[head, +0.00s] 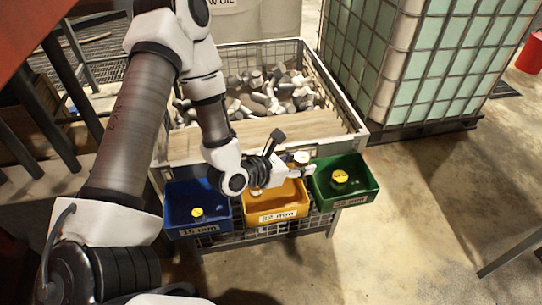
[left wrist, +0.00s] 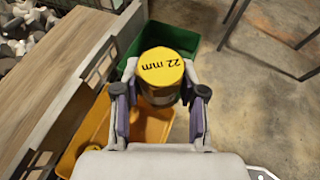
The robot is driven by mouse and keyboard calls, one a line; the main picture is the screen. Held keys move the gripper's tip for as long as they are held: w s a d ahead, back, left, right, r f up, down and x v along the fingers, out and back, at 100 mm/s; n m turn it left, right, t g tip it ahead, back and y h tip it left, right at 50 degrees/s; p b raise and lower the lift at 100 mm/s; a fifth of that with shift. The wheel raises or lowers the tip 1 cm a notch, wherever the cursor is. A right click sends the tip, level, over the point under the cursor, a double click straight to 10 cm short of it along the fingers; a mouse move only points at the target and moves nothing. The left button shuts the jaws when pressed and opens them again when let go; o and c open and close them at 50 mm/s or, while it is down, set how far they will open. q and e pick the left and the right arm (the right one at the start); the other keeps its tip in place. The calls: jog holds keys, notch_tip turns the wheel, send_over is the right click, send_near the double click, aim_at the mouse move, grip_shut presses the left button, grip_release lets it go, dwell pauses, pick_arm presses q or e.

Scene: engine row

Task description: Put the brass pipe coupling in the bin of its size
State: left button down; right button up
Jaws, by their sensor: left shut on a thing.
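My left gripper (head: 296,170) is shut on the brass pipe coupling (head: 301,157). In the left wrist view the coupling (left wrist: 162,78) sits between the two fingers, its yellow top marked "22 mm". It is held above the bins, near the border between the orange and green ones. The orange bin (head: 277,217) is labelled 22 mm and is partly hidden by my gripper. The blue bin (head: 180,222), labelled 15 mm, is on the left. The green bin (head: 362,188) is on the right; its label is too small to read surely. My right gripper is not in view.
A wire crate (head: 345,112) of metal fittings stands behind the bins, with a wooden board (head: 285,130) along its near side. Yellow-topped pieces lie in the blue (head: 197,212) and green (head: 340,176) bins. A large caged tank (head: 425,65) stands behind right.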

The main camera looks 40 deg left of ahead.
pick_arm(q)
jog(key=w+a+f+n+y+b, duration=0.25)
jog(key=a+f+b, duration=0.4)
jog(key=b, duration=0.45)
jog(key=shift+m+t+h, duration=0.25)
jog(key=shift+m+t, duration=0.05)
jog(key=shift+m, duration=0.05)
jog(key=f, duration=0.3)
jog(key=f+b, duration=0.1)
jog(key=f, duration=0.1)
jog(key=w+a+f+b, duration=0.1)
jog(key=f, duration=0.2)
jog(key=shift+f, duration=0.3)
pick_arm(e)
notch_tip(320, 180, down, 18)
pick_arm(q)
jog(key=shift+f+b, duration=0.65)
jog(key=shift+b, duration=0.1)
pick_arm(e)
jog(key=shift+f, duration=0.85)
pick_arm(q)
jog(key=c, duration=0.9)
grip_release()
jog(key=shift+c, duration=0.2)
jog(key=shift+r, duration=0.1)
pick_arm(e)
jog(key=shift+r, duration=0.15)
